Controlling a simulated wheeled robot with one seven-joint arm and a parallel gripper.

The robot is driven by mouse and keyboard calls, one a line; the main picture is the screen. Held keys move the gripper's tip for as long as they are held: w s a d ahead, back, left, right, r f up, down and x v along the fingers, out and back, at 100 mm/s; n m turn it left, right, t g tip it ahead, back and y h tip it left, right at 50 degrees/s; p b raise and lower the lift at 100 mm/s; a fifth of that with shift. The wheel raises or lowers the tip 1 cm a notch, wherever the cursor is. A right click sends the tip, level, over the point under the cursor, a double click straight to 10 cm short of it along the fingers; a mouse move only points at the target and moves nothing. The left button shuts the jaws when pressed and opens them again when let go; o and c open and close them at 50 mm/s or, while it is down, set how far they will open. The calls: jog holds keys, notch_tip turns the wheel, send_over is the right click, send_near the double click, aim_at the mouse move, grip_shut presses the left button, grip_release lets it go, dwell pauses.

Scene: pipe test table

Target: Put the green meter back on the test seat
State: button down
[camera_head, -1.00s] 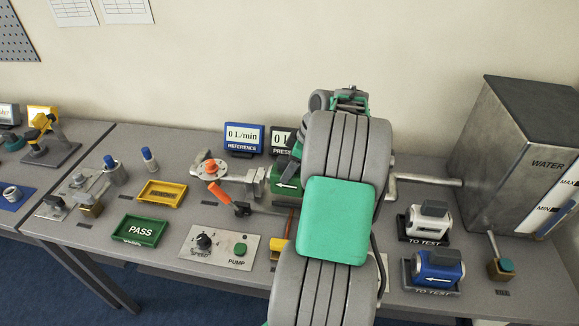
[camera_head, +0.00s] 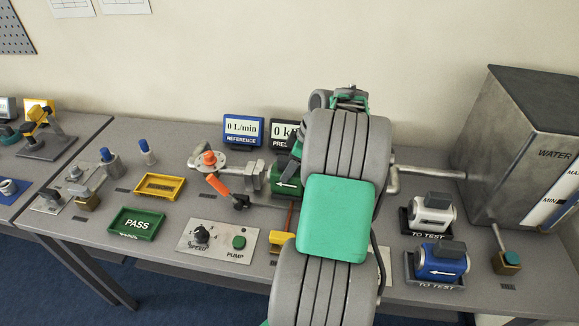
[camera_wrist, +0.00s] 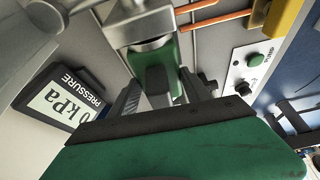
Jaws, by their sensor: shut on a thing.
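The green meter (camera_head: 287,183) with a white arrow stands beside the metal pipe fitting (camera_head: 253,180) at the middle of the table; my arm hides its right side. In the wrist view the green meter (camera_wrist: 165,52) lies below a metal fitting (camera_wrist: 143,22). My gripper (camera_wrist: 160,88) is shut on the meter's dark grey top block, one finger on each side. The meter looks in line with the fitting; I cannot tell whether they touch. The far side of the test seat is hidden behind my arm.
An orange-handled lever (camera_head: 218,184) stands left of the meter. The pressure display (camera_head: 284,133) is close behind. A white meter (camera_head: 432,211) and a blue meter (camera_head: 441,261) sit at right, before the water tank (camera_head: 510,150). The pump panel (camera_head: 218,240) is in front.

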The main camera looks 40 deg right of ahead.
jog(key=shift+f, duration=0.2)
jog(key=c, duration=0.8)
grip_release()
jog(key=shift+c, duration=0.2)
jog(key=o, duration=0.4)
jog(key=shift+o, duration=0.2)
jog(key=shift+f, duration=0.1)
jog(key=v, duration=0.8)
